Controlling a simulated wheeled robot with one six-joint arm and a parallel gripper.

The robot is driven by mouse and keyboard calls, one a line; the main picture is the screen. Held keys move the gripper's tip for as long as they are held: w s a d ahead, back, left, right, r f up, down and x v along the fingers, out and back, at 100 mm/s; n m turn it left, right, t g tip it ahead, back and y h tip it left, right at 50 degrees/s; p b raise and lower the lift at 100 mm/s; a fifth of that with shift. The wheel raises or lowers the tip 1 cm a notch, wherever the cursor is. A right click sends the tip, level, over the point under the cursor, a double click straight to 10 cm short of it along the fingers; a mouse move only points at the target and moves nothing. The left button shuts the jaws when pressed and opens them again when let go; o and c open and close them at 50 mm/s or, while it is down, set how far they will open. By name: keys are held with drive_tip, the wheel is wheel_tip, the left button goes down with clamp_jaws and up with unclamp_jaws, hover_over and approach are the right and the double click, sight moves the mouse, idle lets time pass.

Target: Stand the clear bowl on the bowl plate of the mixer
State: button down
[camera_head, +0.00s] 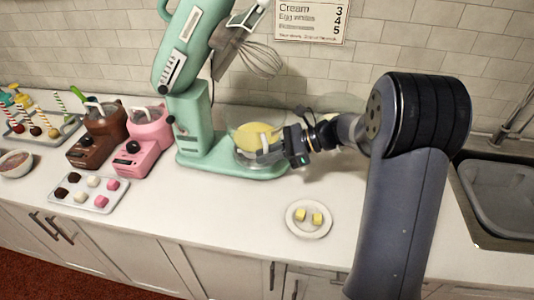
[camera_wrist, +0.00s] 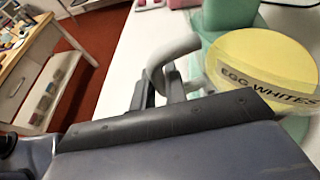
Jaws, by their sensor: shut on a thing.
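The mint-green mixer (camera_head: 195,125) stands on the counter with its head tilted up and its wire whisk (camera_head: 259,58) hanging clear. The clear bowl (camera_head: 235,130), with yellow contents, is over the mixer's base, below the whisk. The bowl plate is hidden under it, and I cannot tell whether the bowl touches it. In the wrist view the bowl (camera_wrist: 265,65) shows its yellow contents, an "EGG WHITES" label and a pale handle (camera_wrist: 172,50). My gripper (camera_head: 287,147) is to the bowl's right, shut on the handle; its fingers (camera_wrist: 165,92) are around the handle's lower part.
A white plate (camera_head: 298,230) with yellow pieces lies in front of the mixer. Pink (camera_head: 148,138) and brown (camera_head: 98,138) small machines and a sweets tray (camera_head: 75,205) stand to the left. A sink (camera_head: 500,195) is at the right. A faint clear shape (camera_head: 345,103) shows behind my arm.

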drive_tip(key=shift+f, duration=0.15)
drive_tip(key=c, duration=1.3)
unclamp_jaws()
drive_tip(key=shift+c, duration=0.2)
drive_tip(key=b+v, duration=0.1)
drive_tip(key=v, duration=0.9)
drive_tip(key=shift+d, duration=0.35)
drive_tip(key=p+x, duration=0.1)
drive_tip(key=x, duration=1)
drive_tip(key=shift+r, duration=0.45)
